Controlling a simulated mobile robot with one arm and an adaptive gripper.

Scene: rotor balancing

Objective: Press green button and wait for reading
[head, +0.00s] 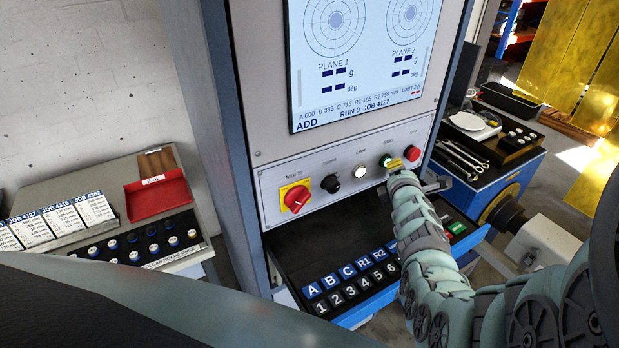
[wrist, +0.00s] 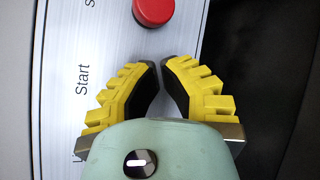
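The green Start button (head: 385,160) is on the machine's front panel in the head view, partly covered by my gripper. My gripper (head: 397,165) is at the panel beside it. In the wrist view my gripper (wrist: 159,67) has its yellow fingertips drawn close together, with nothing seen between them. The Start label shows at left there, but the green button is hidden. I cannot tell whether the tips touch it. The screen (head: 362,55) shows dashes for g and deg under both planes, with "RUN 0 JOB 4127" and "ADD" below.
The red stop button (head: 412,153) is just right of my gripper; it also shows in the wrist view (wrist: 153,10). A red mains switch (head: 295,198), black speed knob (head: 330,184) and white lamp (head: 360,171) lie to the left. A black lettered tray (head: 290,262) sits below.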

